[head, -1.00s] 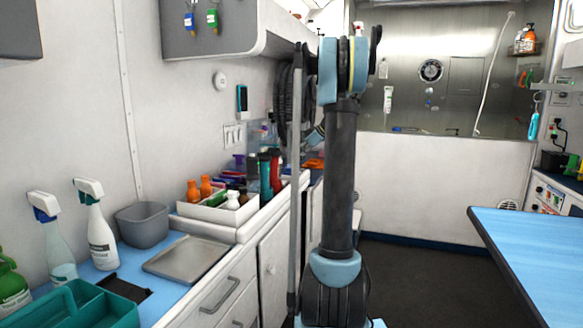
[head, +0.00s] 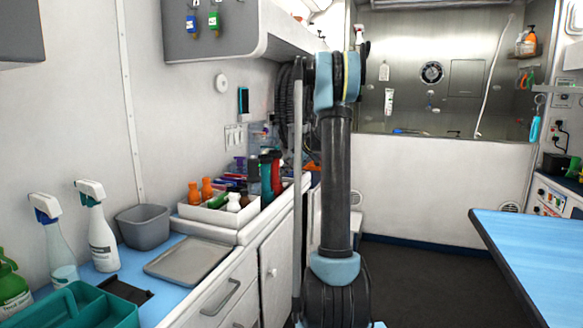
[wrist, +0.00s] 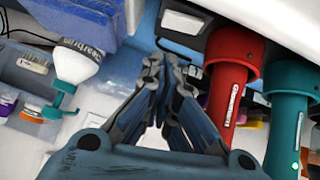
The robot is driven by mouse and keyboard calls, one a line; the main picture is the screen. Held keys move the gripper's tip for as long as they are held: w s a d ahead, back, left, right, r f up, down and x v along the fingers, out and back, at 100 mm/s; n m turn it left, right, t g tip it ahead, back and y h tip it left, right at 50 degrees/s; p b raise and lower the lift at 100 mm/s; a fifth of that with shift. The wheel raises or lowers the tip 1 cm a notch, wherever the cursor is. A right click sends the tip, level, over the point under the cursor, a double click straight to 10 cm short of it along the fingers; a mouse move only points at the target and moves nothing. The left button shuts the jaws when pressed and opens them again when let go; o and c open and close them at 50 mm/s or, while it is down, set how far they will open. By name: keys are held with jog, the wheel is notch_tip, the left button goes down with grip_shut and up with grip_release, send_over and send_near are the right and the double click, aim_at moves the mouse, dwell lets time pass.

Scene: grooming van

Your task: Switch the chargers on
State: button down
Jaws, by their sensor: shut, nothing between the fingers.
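In the wrist view my gripper (wrist: 164,62) is shut, its fingertips together and empty. A red cylinder (wrist: 228,90) and a teal cylinder (wrist: 286,120) stand right of the gripper; a small green light shows on the teal one. In the head view they are the red (head: 276,174) and teal (head: 265,180) cylinders on the counter. White wall switches (head: 234,137) are above the counter. No charger can be clearly identified. My gripper is hidden there behind my arm.
A white tray of bottles (head: 205,214), a grey bin (head: 143,228), a metal tray (head: 186,262) and spray bottles (head: 100,235) stand along the left counter. A blue table (head: 535,245) is at right.

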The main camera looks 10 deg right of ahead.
aim_at(287, 184)
jog(key=shift+w+d+f, duration=0.1)
jog(key=shift+d+f, duration=0.05)
jog(key=shift+f, duration=0.8)
jog(key=shift+w+d+f, duration=0.1)
jog(key=shift+f, duration=0.85)
jog(key=shift+w, duration=0.1)
jog(key=shift+w+d+f+g, duration=0.1)
jog(key=shift+f+g, duration=0.15)
jog(key=shift+g, duration=0.05)
jog(key=shift+s, duration=0.2)
